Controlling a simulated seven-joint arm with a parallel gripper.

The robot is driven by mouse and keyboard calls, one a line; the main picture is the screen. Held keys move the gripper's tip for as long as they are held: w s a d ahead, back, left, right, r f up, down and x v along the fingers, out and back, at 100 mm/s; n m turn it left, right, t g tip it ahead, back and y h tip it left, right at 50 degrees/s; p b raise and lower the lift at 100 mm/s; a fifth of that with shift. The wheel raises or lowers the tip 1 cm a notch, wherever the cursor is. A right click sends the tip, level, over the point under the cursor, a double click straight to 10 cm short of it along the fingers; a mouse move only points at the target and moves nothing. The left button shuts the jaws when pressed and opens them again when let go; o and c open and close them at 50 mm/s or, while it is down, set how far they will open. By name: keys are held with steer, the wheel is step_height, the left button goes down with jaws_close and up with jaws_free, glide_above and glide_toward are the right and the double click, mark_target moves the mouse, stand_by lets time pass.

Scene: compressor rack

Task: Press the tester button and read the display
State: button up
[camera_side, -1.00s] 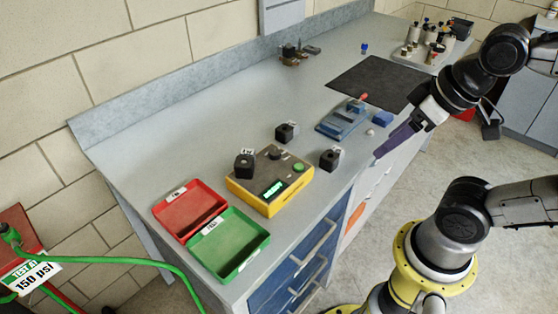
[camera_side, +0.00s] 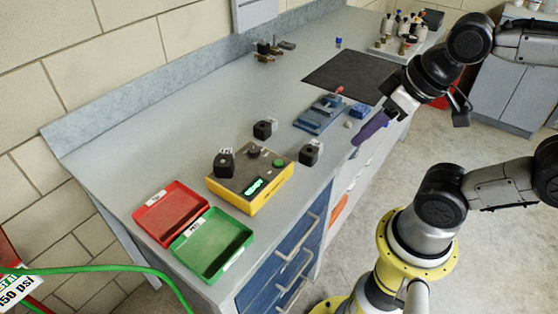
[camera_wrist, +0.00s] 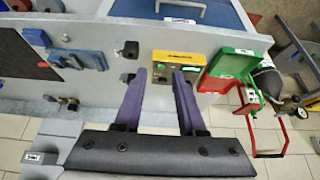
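The tester (camera_side: 237,186) is a yellow box with a grey top on the bench. It has a lit green display (camera_side: 255,187), whose reading is too small to make out, a green round button (camera_side: 279,162) and a dark round part on top. One black labelled block (camera_side: 224,164) sits at the tester's left end. My gripper (camera_side: 355,143) has purple fingers and hangs over the bench's front edge, to the right of the tester and apart from it. In the wrist view my gripper (camera_wrist: 160,71) has its fingers spread with nothing gripped, and the tester (camera_wrist: 180,56) shows beyond the fingertips.
Black blocks (camera_side: 265,129) and (camera_side: 310,153) stand on the bench near the tester. A red tray (camera_side: 150,217) and a green tray (camera_side: 207,275) lie left of it. A blue vise-like fixture (camera_side: 318,115) and a dark mat (camera_side: 350,75) are farther back.

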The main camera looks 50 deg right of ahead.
jaws_close()
stand_by(1.4)
